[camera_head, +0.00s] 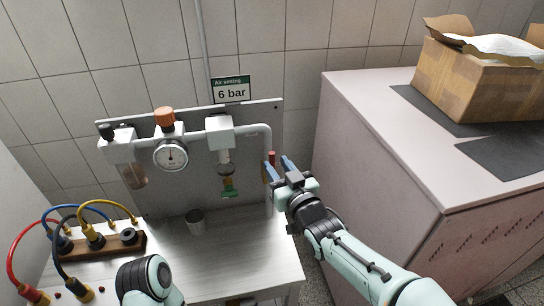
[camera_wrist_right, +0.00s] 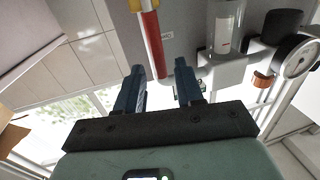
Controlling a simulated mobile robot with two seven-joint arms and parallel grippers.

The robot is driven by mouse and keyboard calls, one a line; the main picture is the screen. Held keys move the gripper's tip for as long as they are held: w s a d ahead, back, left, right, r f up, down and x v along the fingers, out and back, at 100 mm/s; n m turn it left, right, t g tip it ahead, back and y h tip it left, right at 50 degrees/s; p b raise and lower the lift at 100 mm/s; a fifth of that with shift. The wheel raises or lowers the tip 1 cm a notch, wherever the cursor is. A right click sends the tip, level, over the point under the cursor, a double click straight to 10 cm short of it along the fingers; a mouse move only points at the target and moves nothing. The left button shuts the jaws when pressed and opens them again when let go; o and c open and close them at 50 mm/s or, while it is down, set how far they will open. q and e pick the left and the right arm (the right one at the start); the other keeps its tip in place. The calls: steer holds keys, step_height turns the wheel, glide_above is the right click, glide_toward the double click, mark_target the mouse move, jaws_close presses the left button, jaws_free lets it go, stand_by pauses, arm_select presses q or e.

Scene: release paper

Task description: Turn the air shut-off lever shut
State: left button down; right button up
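The air shut-off lever shows as a small red handle (camera_head: 271,157) at the right end of the pipe on the grey panel. My right gripper (camera_head: 278,167) is open at the lever. In the wrist view its two blue fingers (camera_wrist_right: 160,75) are apart, one on each side of the lever's lower end, with gaps visible. Contact cannot be told. My left gripper is out of view; only a link of my left arm shows at the bottom.
A large cabinet (camera_head: 365,150) with a cardboard box (camera_head: 470,85) stands right of my arm.

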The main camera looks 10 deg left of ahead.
mark_target(274, 160)
steer(key=shift+p+x, duration=0.3)
steer(key=shift+x, duration=1.7)
jaws_close()
steer(key=shift+w, duration=0.1)
steer(key=shift+d, duration=0.15)
